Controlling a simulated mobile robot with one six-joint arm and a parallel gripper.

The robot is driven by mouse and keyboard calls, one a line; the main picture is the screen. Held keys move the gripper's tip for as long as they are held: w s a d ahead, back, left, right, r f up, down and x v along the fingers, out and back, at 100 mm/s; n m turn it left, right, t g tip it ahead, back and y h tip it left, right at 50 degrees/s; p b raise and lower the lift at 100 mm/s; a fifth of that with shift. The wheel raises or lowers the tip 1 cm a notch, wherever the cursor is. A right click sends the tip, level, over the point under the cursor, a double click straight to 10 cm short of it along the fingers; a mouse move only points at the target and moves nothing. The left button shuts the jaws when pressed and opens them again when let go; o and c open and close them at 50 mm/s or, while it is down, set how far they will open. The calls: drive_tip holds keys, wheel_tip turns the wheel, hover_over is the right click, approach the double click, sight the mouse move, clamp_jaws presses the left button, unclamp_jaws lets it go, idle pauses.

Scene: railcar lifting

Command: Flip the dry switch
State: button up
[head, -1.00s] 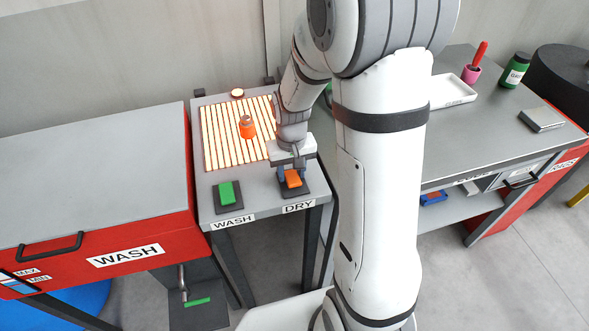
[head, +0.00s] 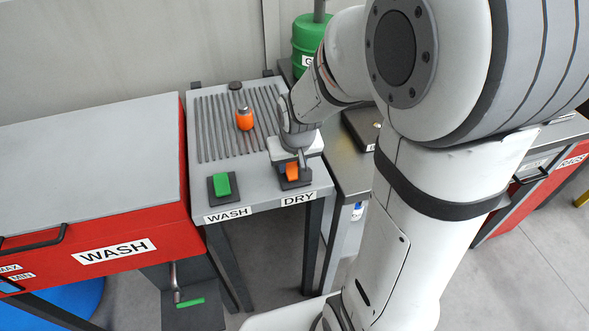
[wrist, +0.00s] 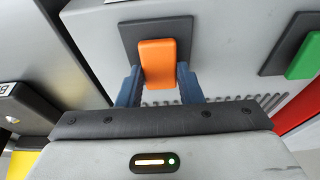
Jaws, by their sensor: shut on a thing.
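The orange dry switch (head: 292,172) sits on a dark plate above the DRY label (head: 298,198) at the front right of the grey station. In the wrist view the orange rocker (wrist: 157,60) stands between my two blue fingers. My gripper (head: 298,160) is shut on this rocker from above and behind; it also shows in the wrist view (wrist: 159,82). The rack (head: 212,125) of dark slats behind the switch is unlit, and the small round lamp (head: 235,85) at its back is dark. An orange, grey-topped part (head: 244,119) stands on the slats.
A green wash switch (head: 222,185) is left of the dry switch, above the WASH label. A red wash tank (head: 140,250) with a grey lid stands at the left. A grey bench with a green canister (head: 306,50) is to the right.

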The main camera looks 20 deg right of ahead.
sight(295, 177)
idle(0.4)
drive_tip(key=o, duration=1)
drive_tip(key=shift+v, duration=3.9)
drive_tip(key=shift+s, duration=0.2)
